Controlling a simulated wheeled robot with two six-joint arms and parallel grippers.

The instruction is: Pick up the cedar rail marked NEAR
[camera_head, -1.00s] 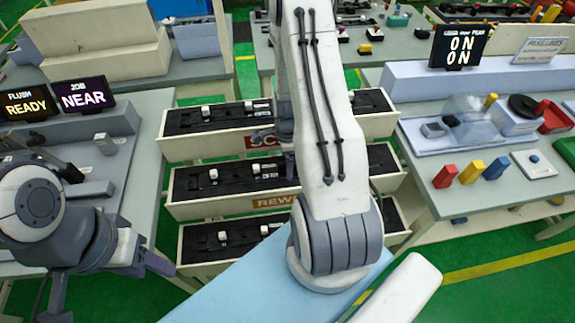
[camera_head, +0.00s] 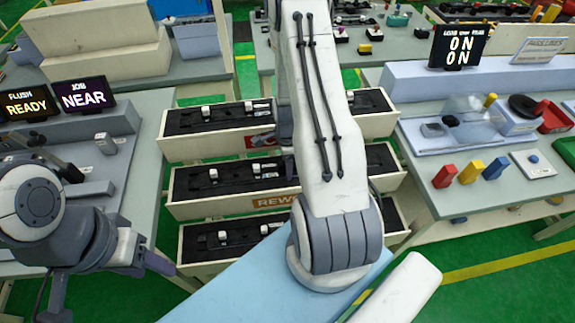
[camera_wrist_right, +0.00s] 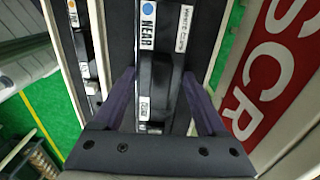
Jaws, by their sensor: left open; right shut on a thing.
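In the right wrist view, a dark rail (camera_wrist_right: 147,60) carries a white label with a blue dot and the word NEAR, with a second label beside it. My right gripper (camera_wrist_right: 158,88) is shut on its dark body, one purple finger on each side. In the head view my right arm hides this rail and most of the gripper. I cannot tell whether the rail is clear of its tray. My left gripper (camera_head: 155,263) is open and empty at the lower left, beside the left table.
Pale bins with black inserts stand in rows: a back bin (camera_head: 215,118), a middle bin (camera_head: 230,202) labelled REW, and a front one. The JOB screen (camera_head: 83,95) reads NEAR. A right table (camera_head: 470,195) holds coloured blocks. Green floor shows between tables.

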